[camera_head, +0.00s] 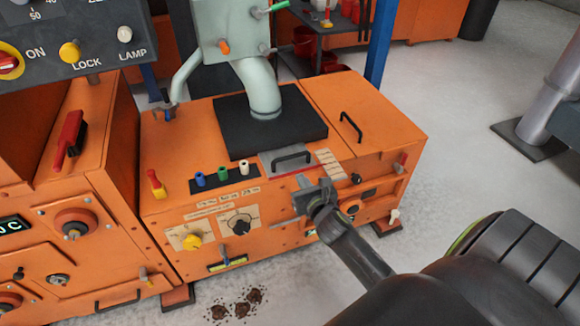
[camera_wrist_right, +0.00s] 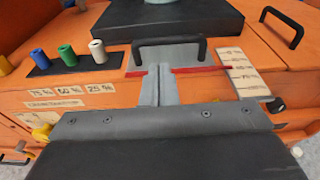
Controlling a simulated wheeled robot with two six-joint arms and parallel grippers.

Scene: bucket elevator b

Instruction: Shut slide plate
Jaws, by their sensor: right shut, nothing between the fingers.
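The slide plate (camera_head: 268,160) is a grey metal plate with a black bar handle (camera_head: 291,158), lying at the front top edge of the orange machine, in front of the black block. In the right wrist view the plate (camera_wrist_right: 186,58) and its handle (camera_wrist_right: 168,42) are straight ahead. My right gripper (camera_head: 302,184) is shut and empty, just in front of the plate. In the wrist view its fingertips (camera_wrist_right: 159,68) overlap the plate's front edge below the handle. I cannot tell whether they touch it. My left gripper is not in view.
A red line (camera_wrist_right: 200,70) runs along the plate's front edge, with a marked paper scale (camera_head: 331,163) to its right. Blue, green and white pegs (camera_head: 222,174) stand to the left. Another black handle (camera_head: 350,127) is on the right lid. Knobs (camera_head: 239,223) cover the front panel.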

